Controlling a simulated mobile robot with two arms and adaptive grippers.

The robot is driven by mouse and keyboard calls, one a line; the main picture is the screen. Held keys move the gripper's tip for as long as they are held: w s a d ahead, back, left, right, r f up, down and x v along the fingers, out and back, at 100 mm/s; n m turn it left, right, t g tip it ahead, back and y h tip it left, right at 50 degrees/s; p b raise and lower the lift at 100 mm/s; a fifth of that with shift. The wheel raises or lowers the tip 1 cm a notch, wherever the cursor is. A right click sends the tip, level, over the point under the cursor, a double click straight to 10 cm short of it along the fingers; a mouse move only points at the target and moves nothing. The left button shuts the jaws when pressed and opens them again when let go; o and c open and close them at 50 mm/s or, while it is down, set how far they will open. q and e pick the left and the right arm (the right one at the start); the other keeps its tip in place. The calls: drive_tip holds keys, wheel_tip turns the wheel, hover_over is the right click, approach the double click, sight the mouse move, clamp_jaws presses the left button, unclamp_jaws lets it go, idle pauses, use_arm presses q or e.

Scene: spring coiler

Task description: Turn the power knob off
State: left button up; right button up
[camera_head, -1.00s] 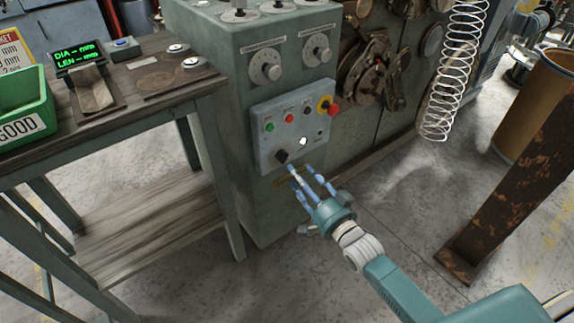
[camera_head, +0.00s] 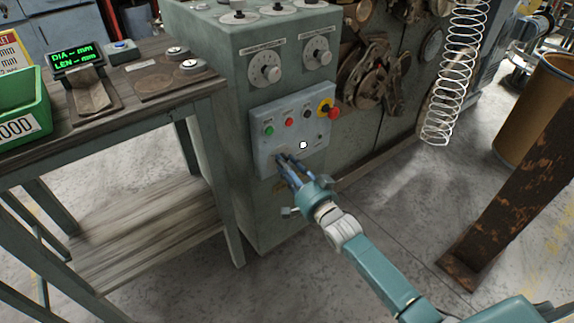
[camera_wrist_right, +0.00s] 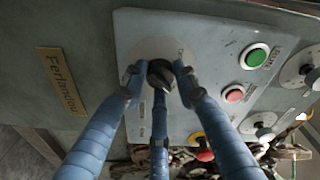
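The dark power knob (camera_wrist_right: 160,75) sits on a pale round plate on the grey control panel (camera_head: 262,115), seen in the right wrist view. In the head view the fingers mostly hide it at the panel's lower left. My right gripper (camera_head: 285,160) reaches the panel from the lower right. In the right wrist view its three blue fingers (camera_wrist_right: 158,82) are spread around the knob, with the tips close to its sides. A narrow gap shows on the left side; contact elsewhere is unclear. My left gripper is not in view.
The panel also has a green button (camera_head: 269,130), a red button (camera_head: 289,122) and a red emergency stop (camera_head: 334,112). A wooden bench (camera_head: 150,100) stands left of the cabinet. A rusty post (camera_head: 515,185) stands to the right. The floor between is clear.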

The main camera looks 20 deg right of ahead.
drive_tip(key=shift+d+r, duration=0.1)
drive_tip(key=shift+c, duration=0.9)
drive_tip(key=shift+n, duration=0.3)
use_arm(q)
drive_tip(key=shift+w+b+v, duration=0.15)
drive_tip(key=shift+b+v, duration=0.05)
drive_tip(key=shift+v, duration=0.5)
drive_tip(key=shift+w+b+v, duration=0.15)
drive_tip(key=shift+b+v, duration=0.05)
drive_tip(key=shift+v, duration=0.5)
use_arm(e)
drive_tip(key=shift+w+n+t+y, duration=0.1)
drive_tip(key=shift+n+y, duration=0.35)
drive_tip(key=shift+n, duration=2.7)
drive_tip(key=shift+s+n+t+y, duration=0.1)
drive_tip(key=shift+n+y, duration=0.3)
drive_tip(key=shift+n, duration=2.7)
drive_tip(key=shift+w+n+t+y, duration=0.1)
drive_tip(key=shift+n+y, duration=0.35)
drive_tip(key=shift+n, duration=2.7)
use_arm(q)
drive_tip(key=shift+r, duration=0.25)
